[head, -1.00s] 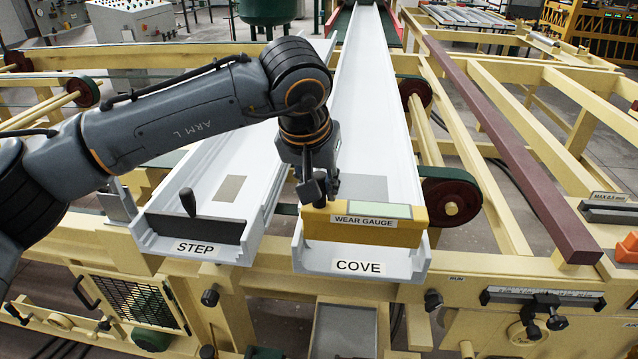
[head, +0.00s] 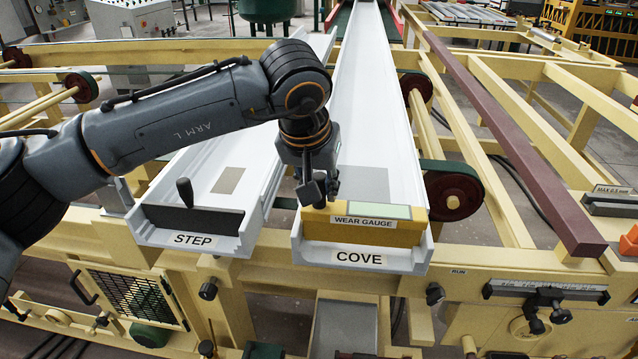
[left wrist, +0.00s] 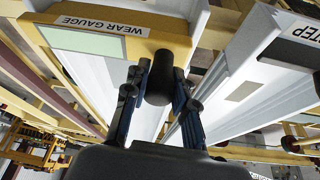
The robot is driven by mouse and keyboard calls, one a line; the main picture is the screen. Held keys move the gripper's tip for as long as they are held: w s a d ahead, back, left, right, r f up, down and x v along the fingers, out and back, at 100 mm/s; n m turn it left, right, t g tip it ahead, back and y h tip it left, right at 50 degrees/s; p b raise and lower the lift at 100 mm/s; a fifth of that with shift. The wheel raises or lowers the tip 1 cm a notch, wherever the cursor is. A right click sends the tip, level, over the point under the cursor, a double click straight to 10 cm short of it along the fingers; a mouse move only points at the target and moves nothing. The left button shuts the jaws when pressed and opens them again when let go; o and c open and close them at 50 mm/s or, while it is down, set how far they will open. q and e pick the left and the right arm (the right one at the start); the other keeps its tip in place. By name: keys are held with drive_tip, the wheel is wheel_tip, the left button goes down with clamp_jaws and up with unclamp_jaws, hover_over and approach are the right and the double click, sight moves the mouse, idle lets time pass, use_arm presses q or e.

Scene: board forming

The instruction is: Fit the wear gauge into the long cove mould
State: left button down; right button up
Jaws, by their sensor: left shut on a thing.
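The wear gauge (head: 365,235) is a yellow block with a pale green panel on top and a dark upright handle. My left gripper (head: 318,188) is shut on that handle; the left wrist view shows the dark handle (left wrist: 158,80) between the fingers. The gauge also shows in the left wrist view (left wrist: 95,38). My right gripper is not in view.
The STEP mould (head: 245,185) lies to the left, with a dark block and handle (head: 190,212) at its near end. A maroon bar (head: 510,140) runs along the right. A scale with clamps (head: 547,292) is on the yellow frame at front right.

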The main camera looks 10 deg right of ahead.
use_arm(q)
drive_tip(key=shift+f+b, duration=0.3)
drive_tip(key=shift+f, duration=0.15)
drive_tip(key=c, duration=1)
unclamp_jaws()
drive_tip(key=v, duration=1.2)
